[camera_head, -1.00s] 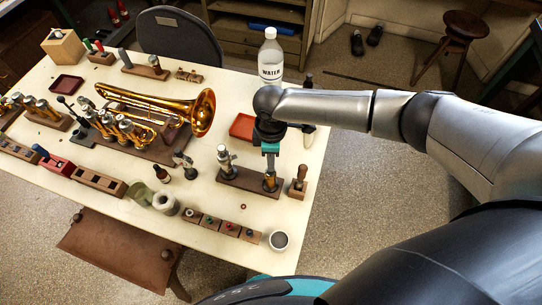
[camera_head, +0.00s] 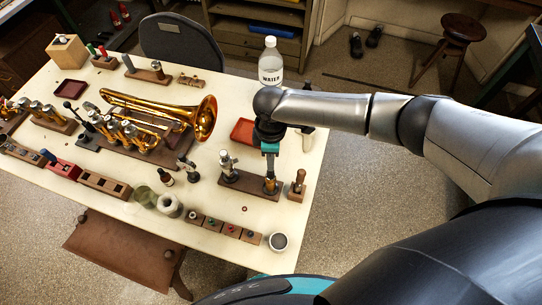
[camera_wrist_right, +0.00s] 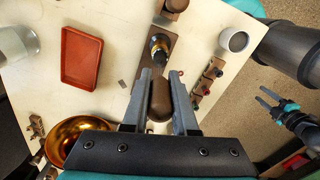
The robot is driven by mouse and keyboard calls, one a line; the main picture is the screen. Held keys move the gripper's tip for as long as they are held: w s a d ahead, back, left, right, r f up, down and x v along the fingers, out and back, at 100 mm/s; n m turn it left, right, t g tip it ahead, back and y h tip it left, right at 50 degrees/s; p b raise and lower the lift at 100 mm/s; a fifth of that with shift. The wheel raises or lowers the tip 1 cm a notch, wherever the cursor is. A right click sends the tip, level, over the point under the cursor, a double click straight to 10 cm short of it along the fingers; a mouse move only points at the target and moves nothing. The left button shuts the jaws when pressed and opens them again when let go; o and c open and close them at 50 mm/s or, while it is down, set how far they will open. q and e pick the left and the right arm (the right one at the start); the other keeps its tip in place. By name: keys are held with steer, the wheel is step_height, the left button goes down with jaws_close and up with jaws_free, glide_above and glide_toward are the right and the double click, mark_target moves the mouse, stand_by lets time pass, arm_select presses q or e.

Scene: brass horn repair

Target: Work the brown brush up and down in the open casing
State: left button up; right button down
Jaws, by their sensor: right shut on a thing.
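My right gripper (camera_head: 269,153) points down at the near right of the table, shut on the brown brush. In the right wrist view my right gripper's fingers (camera_wrist_right: 163,100) sit on both sides of the brush's rounded brown handle (camera_wrist_right: 160,97). The casing's mouth also shows in the wrist view (camera_wrist_right: 158,46). How deep the brush sits in it is hidden. My left gripper (camera_wrist_right: 266,97) shows only in the wrist view, at the right, open and empty.
A silver valve part (camera_head: 228,164) stands on the same base. A wooden block with a knob (camera_head: 297,186) is close on the right. A red tray (camera_head: 243,131) and water bottle (camera_head: 270,65) stand behind. A white cup (camera_head: 278,241) is in front, the brass horn (camera_head: 170,115) at left.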

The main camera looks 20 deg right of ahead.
steer(key=shift+s+f+b, duration=0.1)
steer(key=shift+f+b, duration=0.8)
steer(key=shift+f, duration=0.7)
steer(key=shift+r+p, duration=1.9)
steer(key=shift+p, duration=0.25)
steer(key=shift+f, duration=0.2)
steer(key=shift+f+b, duration=1.3)
steer(key=shift+f, duration=0.4)
steer(key=shift+r+p, duration=1.9)
steer(key=shift+p, duration=0.15)
steer(key=shift+f, duration=0.2)
